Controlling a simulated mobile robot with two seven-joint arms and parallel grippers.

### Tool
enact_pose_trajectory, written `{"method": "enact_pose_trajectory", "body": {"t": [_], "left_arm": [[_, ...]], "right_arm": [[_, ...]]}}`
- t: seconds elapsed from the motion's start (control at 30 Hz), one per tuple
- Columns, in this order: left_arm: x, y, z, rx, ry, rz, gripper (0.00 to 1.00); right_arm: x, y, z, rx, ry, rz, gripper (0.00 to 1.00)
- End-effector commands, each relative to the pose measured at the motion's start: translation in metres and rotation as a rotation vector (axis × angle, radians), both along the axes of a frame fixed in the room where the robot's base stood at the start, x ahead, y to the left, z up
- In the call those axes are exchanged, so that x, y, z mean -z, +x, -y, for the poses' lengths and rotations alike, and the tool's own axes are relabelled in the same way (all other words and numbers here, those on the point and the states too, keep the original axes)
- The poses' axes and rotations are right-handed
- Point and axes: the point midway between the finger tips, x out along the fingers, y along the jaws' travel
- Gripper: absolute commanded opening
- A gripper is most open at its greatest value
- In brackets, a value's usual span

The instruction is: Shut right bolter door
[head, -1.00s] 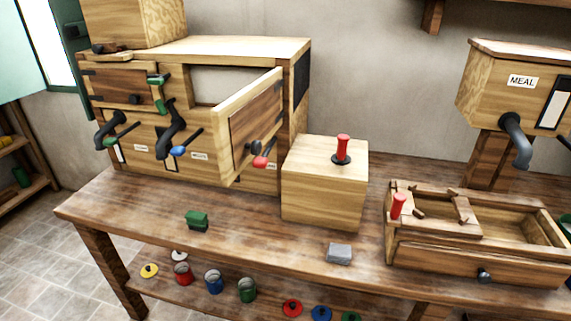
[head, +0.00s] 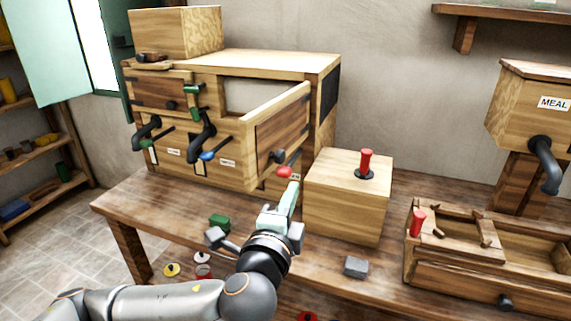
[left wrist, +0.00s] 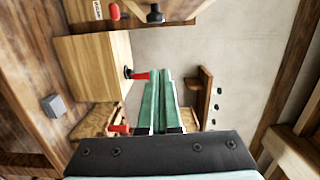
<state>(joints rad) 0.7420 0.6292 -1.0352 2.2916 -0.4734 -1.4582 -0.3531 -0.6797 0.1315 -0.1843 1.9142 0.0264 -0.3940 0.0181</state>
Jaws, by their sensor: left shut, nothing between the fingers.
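The bolter (head: 238,70) is a wooden cabinet at the back of the bench. The left door (head: 155,93) is shut. My left gripper (head: 292,188) is shut and empty, in front of and below the open door, close to the red-ended lever (head: 285,172). I cannot tell whether it touches anything. In the left wrist view its green fingers (left wrist: 157,85) lie together. My right gripper is out of view.
A wooden box (head: 345,205) with a red-handled peg (head: 366,162) stands just right of my gripper. A wooden tray unit (head: 425,262) and the meal bin (head: 530,105) are at right.

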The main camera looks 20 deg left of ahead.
Motion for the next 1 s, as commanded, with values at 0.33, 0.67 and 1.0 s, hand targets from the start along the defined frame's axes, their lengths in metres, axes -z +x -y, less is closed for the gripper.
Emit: {"method": "enact_pose_trajectory", "body": {"t": [0.33, 0.67, 1.0], "left_arm": [[-0.002, 0.051, -0.005, -0.004, 0.001, 0.000, 0.00], [-0.001, 0.101, -0.017, -0.005, 0.002, -0.001, 0.00], [0.002, 0.105, -0.046, -0.001, -0.002, -0.002, 0.00]], "right_arm": [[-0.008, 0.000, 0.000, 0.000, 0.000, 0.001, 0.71], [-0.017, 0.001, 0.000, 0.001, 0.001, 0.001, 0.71], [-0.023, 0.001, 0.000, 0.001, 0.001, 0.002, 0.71]]}}
